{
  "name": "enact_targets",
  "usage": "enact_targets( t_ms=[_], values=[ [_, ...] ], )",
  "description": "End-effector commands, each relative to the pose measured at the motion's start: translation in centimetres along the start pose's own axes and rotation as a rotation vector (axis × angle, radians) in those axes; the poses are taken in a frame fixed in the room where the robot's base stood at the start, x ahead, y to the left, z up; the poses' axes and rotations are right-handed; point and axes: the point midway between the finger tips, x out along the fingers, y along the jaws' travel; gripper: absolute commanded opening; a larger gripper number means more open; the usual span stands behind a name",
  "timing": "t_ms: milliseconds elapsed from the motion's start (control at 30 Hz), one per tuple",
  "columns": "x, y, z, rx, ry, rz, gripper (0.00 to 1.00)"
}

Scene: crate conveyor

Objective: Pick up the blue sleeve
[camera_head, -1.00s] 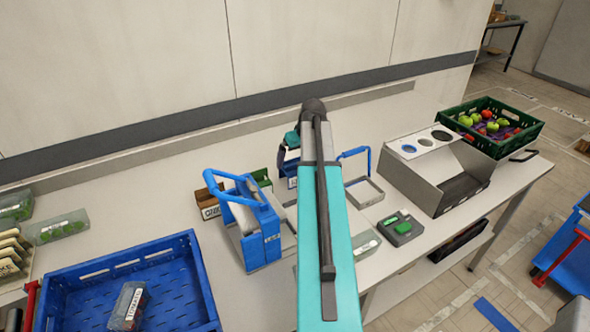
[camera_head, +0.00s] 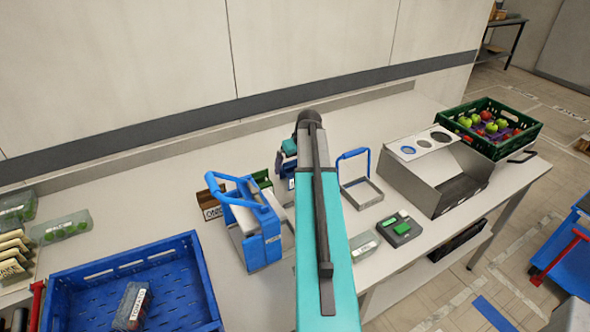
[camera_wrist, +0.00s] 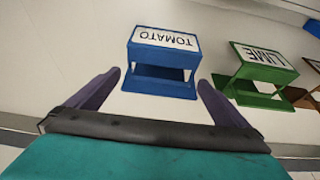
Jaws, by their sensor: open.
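The blue sleeve (camera_wrist: 165,50) is an open-sided blue frame with a white top label reading TOMATO, upside down in the wrist view. It stands on the pale worktop. My gripper (camera_wrist: 160,78) is open, with one dark finger to each side of the sleeve's near part. The fingers appear apart from it, with nothing between them held. In the head view my teal arm and wrist hide most of the gripper, and only a small part of the blue sleeve (camera_head: 284,186) shows beside the arm.
A green LIME sleeve (camera_wrist: 262,62) and a brown sleeve (camera_wrist: 310,100) stand to the right in the wrist view. A blue handled carrier (camera_head: 263,250) and blue crate (camera_head: 205,285) are left of my arm. A wire-handled tray (camera_head: 345,190) and grey box (camera_head: 425,190) are right.

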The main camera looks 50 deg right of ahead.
Motion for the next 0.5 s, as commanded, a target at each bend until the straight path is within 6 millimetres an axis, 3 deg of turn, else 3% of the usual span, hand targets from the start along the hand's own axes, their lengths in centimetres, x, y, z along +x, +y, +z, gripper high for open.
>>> enact_targets(
  t_ms=[267, 500],
  values=[
    [2.0, 0.0, -0.1, 0.001, 0.0, 0.0, 1.0],
    [2.4, 0.0, 0.0, 0.001, 0.0, 0.0, 1.0]
  ],
)
